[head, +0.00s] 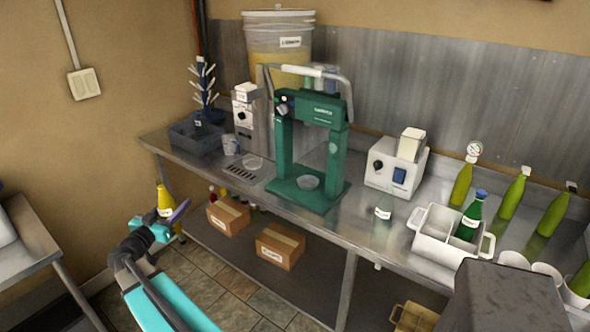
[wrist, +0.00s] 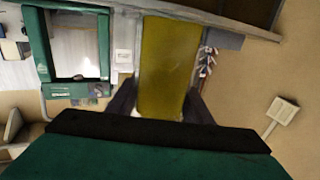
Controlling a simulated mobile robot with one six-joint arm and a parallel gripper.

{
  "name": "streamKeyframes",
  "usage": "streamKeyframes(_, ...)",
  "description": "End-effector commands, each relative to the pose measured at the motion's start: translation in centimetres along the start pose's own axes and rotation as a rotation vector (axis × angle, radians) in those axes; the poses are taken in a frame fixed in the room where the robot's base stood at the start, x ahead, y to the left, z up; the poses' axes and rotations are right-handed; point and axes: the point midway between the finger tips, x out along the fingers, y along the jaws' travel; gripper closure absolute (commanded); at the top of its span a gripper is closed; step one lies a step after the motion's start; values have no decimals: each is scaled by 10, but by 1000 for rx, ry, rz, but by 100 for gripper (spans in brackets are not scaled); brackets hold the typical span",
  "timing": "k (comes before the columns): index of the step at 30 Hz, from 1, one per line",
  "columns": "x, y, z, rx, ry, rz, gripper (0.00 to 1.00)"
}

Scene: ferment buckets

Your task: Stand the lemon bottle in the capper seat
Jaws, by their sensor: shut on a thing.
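My gripper (head: 165,217) is shut on a yellow bottle (head: 164,198) with a pale label, out over the floor to the left of the bench. The bottle looks about upright in the head view. In the wrist view the bottle (wrist: 165,75) fills the middle between the dark fingers. The green capper (head: 313,145) stands on the bench, well to the right of my gripper. Its round seat (head: 307,182) lies on the green base between the two posts and looks empty. The capper (wrist: 45,50) also shows at the upper left of the wrist view.
The steel bench (head: 375,222) runs along the wall. A grey bin (head: 195,139) stands at its left end, a white machine (head: 396,166) right of the capper. A white caddy (head: 438,235) holds a green bottle (head: 470,217). Cardboard boxes (head: 279,247) sit on the lower shelf.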

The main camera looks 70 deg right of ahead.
Motion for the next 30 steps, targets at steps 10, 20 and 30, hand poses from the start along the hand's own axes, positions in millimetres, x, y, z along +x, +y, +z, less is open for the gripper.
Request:
streamKeyframes(10, 89, 67, -9, 0, 3, 127, 100)
streamKeyframes(20, 163, 143, -15, 0, 4, 244, 100)
streamKeyframes(30, 229, 234, -23, 0, 6, 364, 100)
